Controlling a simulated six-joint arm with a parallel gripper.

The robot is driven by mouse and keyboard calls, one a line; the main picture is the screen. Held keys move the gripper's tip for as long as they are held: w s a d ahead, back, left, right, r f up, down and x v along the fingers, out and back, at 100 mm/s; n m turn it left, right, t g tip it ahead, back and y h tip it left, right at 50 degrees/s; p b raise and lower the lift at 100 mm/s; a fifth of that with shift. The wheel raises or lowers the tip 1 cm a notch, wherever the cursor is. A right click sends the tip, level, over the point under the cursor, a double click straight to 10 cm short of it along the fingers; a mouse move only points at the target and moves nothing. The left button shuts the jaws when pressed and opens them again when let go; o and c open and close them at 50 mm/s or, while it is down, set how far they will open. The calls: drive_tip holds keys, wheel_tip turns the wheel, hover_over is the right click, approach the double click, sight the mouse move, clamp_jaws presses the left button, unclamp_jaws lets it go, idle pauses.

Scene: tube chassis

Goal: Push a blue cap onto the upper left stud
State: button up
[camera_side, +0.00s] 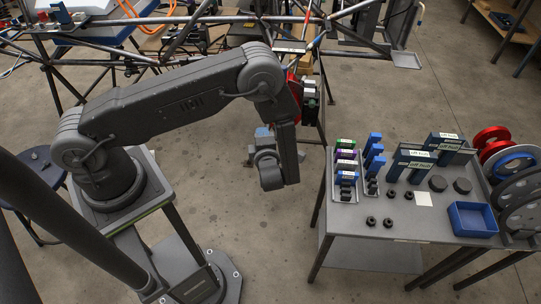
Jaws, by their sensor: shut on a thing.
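My gripper (263,134) hangs at the end of my bent arm, in the gap between the chassis and the parts table. It is partly hidden behind my wrist. It is shut on a small blue piece, seemingly a blue cap, of which little shows. The tube chassis (170,42) stands at the back. A red part with dark pieces (310,96) sits beside my forearm near the chassis, partly covered by the arm. The studs are too small or hidden to make out. My gripper is apart from the red part, below and left of it.
Floor is clear between my base and the table.

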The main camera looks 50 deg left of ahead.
drive_tip(key=r+m+t, duration=0.1)
drive_tip(key=m+t, duration=0.1)
drive_tip(key=t, duration=0.1)
drive_tip(key=w+r+m+t+h, duration=0.1)
drive_tip(key=shift+a+r+t, duration=0.3)
drive_tip(key=shift+x, duration=1.85)
drive_tip(key=shift+w+a, duration=0.1)
drive_tip(key=shift+w, duration=0.1)
drive_tip(key=shift+w+a, duration=0.35)
idle(0.6)
drive_tip(key=shift+w+a, duration=0.5)
drive_tip(key=o, duration=1)
drive_tip(key=shift+f, duration=0.1)
